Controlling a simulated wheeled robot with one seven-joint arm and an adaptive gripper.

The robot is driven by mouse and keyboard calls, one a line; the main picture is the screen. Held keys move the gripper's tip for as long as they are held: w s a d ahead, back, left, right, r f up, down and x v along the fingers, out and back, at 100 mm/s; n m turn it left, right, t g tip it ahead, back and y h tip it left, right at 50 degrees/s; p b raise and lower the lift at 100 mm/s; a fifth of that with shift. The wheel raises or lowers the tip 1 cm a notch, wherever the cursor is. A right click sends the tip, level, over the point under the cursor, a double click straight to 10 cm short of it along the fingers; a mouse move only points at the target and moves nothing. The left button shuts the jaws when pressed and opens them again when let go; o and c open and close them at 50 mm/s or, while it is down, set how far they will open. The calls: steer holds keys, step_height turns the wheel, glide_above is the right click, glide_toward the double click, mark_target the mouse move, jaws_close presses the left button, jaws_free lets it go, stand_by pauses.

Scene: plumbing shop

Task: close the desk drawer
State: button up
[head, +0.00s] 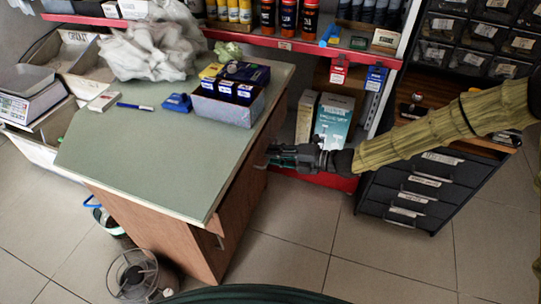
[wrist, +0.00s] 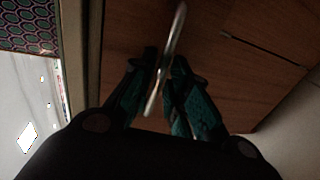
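The desk (head: 160,150) has a grey-green top and brown wood sides. Its drawer front is on the right-hand side, seen at a steep angle in the head view; how far the drawer stands out is hard to tell. My gripper (head: 268,157) is at this side, just under the top's edge. In the wrist view a curved metal drawer handle (wrist: 178,32) runs between the two dark teal fingers of my gripper (wrist: 165,62). Brown wood panel (wrist: 240,75) lies behind, with a seam.
On the desk are a box of dark packages (head: 228,105), a blue item (head: 176,103) and a pen (head: 135,107). A red-edged shelf (head: 285,44) stands behind. A black drawer cabinet (head: 425,190) is at right. Tiled floor (head: 290,225) is free between desk and cabinet. A round wire-guarded object (head: 130,272) is at front left.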

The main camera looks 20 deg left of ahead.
steer(key=shift+x, duration=0.8)
jaws_close()
steer(key=shift+a, duration=0.1)
steer(key=x, duration=0.3)
steer(key=r+x, duration=0.1)
steer(key=x, duration=0.2)
steer(key=r+p+x, duration=0.1)
steer(key=x, duration=0.2)
steer(key=shift+a+f, duration=0.1)
steer(key=shift+a, duration=0.25)
steer(key=shift+s+a, duration=0.1)
